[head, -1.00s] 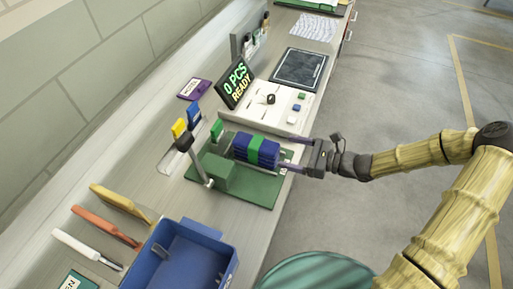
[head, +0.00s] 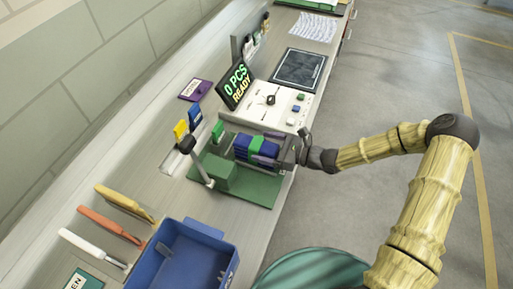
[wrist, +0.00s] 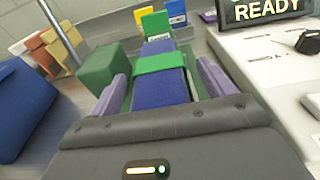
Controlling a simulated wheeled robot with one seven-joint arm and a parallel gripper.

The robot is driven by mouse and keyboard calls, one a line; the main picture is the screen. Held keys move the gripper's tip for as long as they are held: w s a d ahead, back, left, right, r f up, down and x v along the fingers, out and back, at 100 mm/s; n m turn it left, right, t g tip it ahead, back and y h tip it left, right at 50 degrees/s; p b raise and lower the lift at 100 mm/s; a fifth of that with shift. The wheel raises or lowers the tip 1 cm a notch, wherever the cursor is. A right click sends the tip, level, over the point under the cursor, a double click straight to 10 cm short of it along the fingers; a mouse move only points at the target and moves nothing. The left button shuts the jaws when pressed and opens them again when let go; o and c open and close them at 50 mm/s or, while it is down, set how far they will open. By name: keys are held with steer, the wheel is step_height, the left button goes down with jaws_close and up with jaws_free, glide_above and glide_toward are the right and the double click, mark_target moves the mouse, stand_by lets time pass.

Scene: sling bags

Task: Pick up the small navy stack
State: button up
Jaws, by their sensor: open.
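The small navy stack (head: 243,147) with a green band around its middle lies on the green base (head: 254,191) of a fixture. In the wrist view the stack (wrist: 160,92) runs away from me, between the two purple fingers of my gripper (wrist: 165,90). In the head view my gripper (head: 266,150) reaches over the stack's near end from the right. The fingers are open, one on each side of the stack. Whether they touch it I cannot tell. A green block (head: 219,173) stands beside the stack, to its left in the wrist view.
A blue bin (head: 184,262) stands at the front of the bench.

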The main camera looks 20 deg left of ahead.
steer(key=shift+a+f, duration=0.1)
steer(key=shift+a, duration=0.4)
steer(key=c, duration=1.3)
step_height(320, 180, up, 10)
steer(key=shift+r+b, duration=0.1)
steer(key=shift+b, duration=0.65)
